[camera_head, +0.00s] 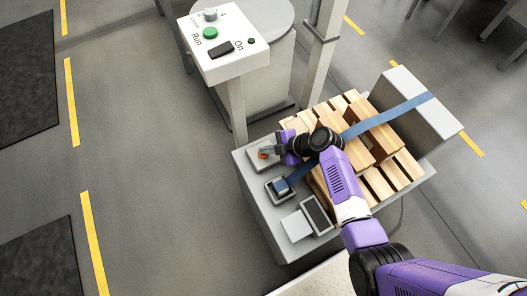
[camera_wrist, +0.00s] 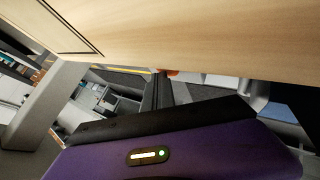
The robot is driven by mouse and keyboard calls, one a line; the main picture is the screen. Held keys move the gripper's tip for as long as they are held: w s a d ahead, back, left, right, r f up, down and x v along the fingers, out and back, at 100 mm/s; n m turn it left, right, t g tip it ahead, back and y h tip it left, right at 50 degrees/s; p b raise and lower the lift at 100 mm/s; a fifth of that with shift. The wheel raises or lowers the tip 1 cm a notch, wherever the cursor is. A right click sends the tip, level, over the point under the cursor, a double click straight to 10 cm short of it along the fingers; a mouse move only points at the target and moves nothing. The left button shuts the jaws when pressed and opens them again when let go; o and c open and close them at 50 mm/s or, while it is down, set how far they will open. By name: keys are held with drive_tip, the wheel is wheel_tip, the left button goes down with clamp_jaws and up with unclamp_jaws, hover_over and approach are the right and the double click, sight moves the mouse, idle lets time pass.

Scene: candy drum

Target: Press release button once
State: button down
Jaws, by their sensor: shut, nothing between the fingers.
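A small orange-red button (camera_head: 264,153), likely the release button, sits on a grey box at the left corner of the grey platform (camera_head: 252,186). A sliver of orange-red, probably the same button, shows at the fingertips in the wrist view (camera_wrist: 167,72). My gripper (camera_head: 272,150) is shut and empty, with its tips close beside the button at its right. In the wrist view the dark fingers (camera_wrist: 158,92) are together. I cannot tell whether they touch the button or whether it is pressed in.
A slatted wooden pallet (camera_head: 402,172) lies on the platform, crossed by a blue strap (camera_head: 388,115). A strap ratchet block (camera_head: 280,188) and a dark-screened device (camera_head: 318,214) sit in front. A white control panel (camera_head: 222,65) with green Run button (camera_head: 210,33) stands behind.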

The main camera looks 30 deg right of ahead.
drive_tip(key=shift+r, duration=0.1)
drive_tip(key=shift+r+p, duration=0.5)
drive_tip(key=shift+r, duration=0.25)
drive_tip(key=shift+r+p, duration=1.65)
drive_tip(key=shift+r, duration=0.9)
